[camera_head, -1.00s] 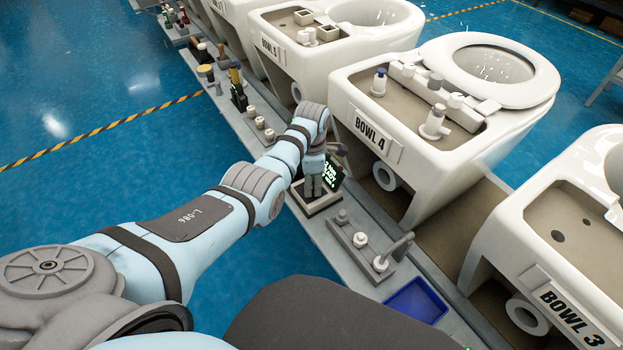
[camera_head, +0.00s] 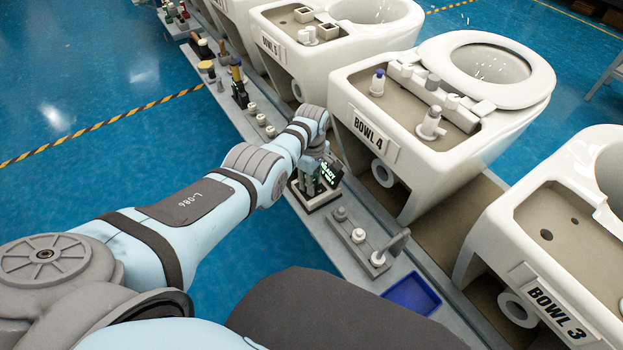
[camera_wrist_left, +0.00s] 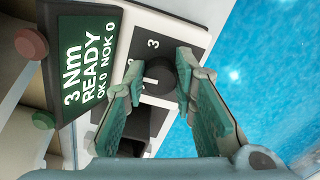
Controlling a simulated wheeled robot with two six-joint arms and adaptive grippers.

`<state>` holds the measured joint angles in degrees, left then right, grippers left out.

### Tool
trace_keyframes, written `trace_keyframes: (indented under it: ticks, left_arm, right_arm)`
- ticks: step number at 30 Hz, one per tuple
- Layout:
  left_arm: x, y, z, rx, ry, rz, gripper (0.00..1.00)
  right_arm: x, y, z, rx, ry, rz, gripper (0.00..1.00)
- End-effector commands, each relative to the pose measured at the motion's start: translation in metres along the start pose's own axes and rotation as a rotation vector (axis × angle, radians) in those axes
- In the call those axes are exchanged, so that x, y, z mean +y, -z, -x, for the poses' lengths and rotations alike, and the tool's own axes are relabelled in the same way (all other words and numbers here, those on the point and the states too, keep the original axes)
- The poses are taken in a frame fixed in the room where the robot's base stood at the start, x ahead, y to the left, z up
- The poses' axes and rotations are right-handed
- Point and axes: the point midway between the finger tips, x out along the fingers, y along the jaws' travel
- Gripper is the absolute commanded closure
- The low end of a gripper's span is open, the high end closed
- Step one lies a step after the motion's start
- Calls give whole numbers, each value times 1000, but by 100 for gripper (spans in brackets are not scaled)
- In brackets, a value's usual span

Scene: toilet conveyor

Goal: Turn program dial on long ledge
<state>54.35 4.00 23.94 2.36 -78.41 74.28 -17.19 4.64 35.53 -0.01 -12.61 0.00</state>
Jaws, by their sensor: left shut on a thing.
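In the head view, my left gripper (camera_head: 312,172) is down at this unit on the long ledge (camera_head: 290,170), and the display (camera_head: 328,170) partly shows. The arm and fingers hide the dial there. My right gripper is not in view.
A grey block with knobs (camera_head: 359,238) and a blue tray (camera_head: 412,294) are nearer on the ledge. Small white posts (camera_head: 261,119) stand farther along it. Bowl 4 (camera_head: 440,120) stands close on the right.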

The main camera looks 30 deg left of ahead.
Motion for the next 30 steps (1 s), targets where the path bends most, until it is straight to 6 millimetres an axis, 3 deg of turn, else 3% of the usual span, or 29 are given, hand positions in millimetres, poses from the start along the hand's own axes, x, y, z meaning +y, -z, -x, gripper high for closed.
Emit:
trace_keyframes:
  ticks: [19, 20, 23, 30]
  left_arm:
    - [1, 0, 1, 1, -5, -61, 100]
    - [1, 0, 1, 1, -5, -61, 74]
    - [1, 0, 1, 1, -4, -61, 58]
    - [0, 0, 0, 0, -2, -60, 55]
  right_arm:
    - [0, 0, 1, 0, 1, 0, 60]
    - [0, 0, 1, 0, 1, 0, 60]
    - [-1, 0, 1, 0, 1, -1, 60]
    - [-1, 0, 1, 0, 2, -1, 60]
